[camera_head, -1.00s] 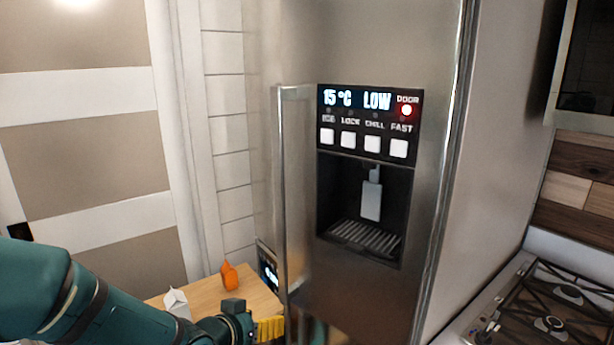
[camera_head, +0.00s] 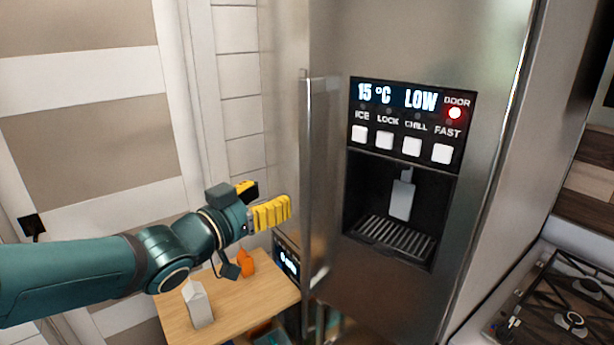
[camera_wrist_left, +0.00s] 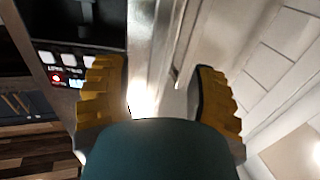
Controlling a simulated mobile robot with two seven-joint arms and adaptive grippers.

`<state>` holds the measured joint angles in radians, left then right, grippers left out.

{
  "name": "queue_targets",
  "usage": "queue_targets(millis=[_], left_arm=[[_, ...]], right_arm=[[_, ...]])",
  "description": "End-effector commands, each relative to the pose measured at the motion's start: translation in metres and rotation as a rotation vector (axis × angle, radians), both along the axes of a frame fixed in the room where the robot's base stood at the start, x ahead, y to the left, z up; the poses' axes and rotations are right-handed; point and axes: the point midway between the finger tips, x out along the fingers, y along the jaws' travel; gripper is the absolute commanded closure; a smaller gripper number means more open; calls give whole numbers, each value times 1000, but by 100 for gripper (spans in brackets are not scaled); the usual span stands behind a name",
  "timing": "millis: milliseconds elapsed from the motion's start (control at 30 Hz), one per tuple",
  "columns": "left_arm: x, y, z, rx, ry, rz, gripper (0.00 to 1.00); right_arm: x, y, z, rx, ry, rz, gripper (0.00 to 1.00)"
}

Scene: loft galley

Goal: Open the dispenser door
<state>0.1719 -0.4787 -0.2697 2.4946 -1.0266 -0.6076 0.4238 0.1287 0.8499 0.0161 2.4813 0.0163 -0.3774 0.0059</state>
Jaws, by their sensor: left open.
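The steel fridge door (camera_head: 400,305) carries the dispenser panel (camera_head: 408,112), which reads 15 °C and LOW, with a red lit DOOR lamp above the recess (camera_head: 395,215). A long vertical bar handle (camera_head: 306,170) runs down the door's left side. My left gripper (camera_head: 268,203) has yellow fingers and is open, just left of the handle and apart from it. In the left wrist view the two fingers (camera_wrist_left: 157,85) stand wide apart, with the handle (camera_wrist_left: 178,60) ahead of the gap. Nothing is held. My right gripper is not in view.
A wooden surface (camera_head: 235,310) below my left arm bears a white carton (camera_head: 198,303) and an orange item (camera_head: 246,262). A small lit display (camera_head: 287,260) shows behind the handle. A gas hob (camera_head: 565,310) is at the right. Striped wall is at the left.

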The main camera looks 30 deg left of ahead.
Motion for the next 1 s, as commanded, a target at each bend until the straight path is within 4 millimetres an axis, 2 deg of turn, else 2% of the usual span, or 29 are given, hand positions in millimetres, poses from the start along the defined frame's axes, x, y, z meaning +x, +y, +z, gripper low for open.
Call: queue_targets(millis=[300, 500, 700, 1000], left_arm=[[58, -7, -2, -1, 2, -1, 43], [89, -10, 0, -2, 1, -1, 43], [105, -12, 0, -1, 1, -1, 43], [108, -12, 0, -1, 0, 0, 43]], right_arm=[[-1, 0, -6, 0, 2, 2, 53], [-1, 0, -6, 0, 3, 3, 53], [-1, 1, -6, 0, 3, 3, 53], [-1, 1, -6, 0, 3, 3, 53]])
